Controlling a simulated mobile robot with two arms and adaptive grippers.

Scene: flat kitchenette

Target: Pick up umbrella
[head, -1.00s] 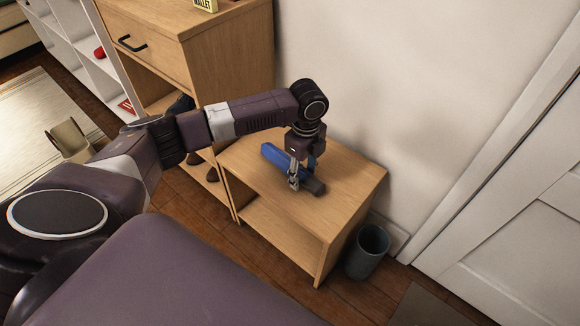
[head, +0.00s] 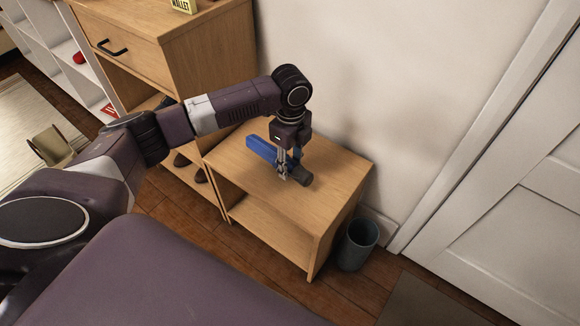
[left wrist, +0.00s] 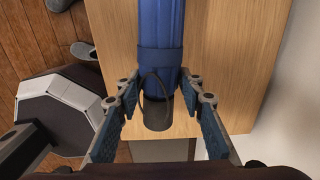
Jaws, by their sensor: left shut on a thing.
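The umbrella is a folded blue roll (head: 262,149) with a dark handle end. It lies along the top of the low wooden bench (head: 340,172); I cannot tell whether it is slightly raised. My left gripper (head: 284,173) comes down from above and is shut on the umbrella near its handle end. In the left wrist view, the umbrella (left wrist: 161,28) runs up the picture between the two fingers (left wrist: 160,108), with its dark handle and a thin loop at the near end. The gripper partly hides the umbrella in the head view. My right gripper is not in view.
A grey bin (head: 357,245) stands on the floor beside the bench's right end. A taller wooden cabinet (head: 205,50) stands at the bench's left. The wall is close behind, with a white door (head: 500,190) at right.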

